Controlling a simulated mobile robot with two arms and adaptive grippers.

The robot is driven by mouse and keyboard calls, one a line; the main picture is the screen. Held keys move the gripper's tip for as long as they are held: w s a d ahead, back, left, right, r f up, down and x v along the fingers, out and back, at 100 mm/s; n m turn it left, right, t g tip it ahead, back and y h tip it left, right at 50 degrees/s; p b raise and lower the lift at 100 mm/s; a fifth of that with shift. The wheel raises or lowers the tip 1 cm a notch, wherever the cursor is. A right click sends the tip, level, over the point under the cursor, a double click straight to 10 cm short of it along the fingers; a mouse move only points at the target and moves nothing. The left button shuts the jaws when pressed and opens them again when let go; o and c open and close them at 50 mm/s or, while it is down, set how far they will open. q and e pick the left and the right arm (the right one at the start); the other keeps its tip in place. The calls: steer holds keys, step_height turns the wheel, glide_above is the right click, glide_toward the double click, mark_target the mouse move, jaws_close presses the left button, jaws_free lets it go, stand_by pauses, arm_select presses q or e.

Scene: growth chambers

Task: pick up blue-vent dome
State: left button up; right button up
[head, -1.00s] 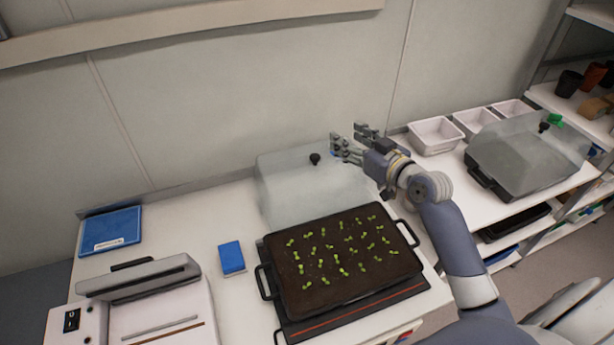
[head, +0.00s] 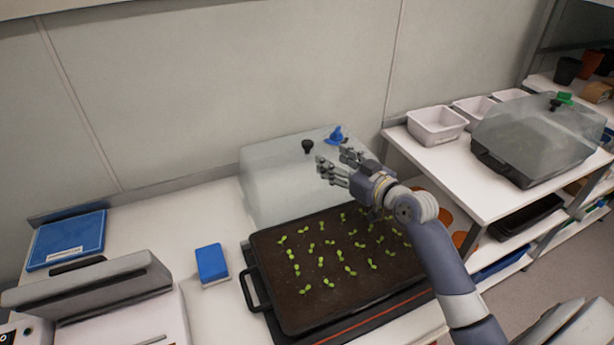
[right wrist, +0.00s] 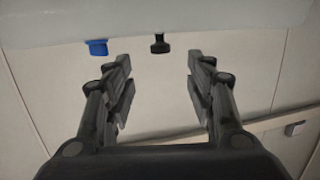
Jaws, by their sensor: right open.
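The blue-vent dome (head: 268,185) is a clear, boxy cover standing on the table behind the seedling tray (head: 300,318). It has a black knob (head: 307,147) and a blue vent (head: 336,134) on top. My right gripper (head: 336,163) is open and empty, in front of the dome's top in the picture and hiding part of its right side. In the right wrist view the dome (right wrist: 200,22) lies along the top edge. Its black knob (right wrist: 160,45) shows between the open fingers (right wrist: 160,85), apart from them, and the blue vent (right wrist: 96,47) is near the left finger. My left gripper is not visible.
A green-vent dome (head: 535,130) covers a black tray on the right bench, beside white bins (head: 437,124). A blue box (head: 212,264), a blue flat case (head: 68,240) and a grey-white device (head: 95,285) stand left. A wall runs close behind the dome.

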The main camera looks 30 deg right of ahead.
mark_target(311, 146)
steer(key=x, duration=1)
steer(key=shift+w+a+p, duration=0.1)
steer(key=shift+w+p, duration=0.15)
steer(key=shift+p, duration=0.05)
jaws_close()
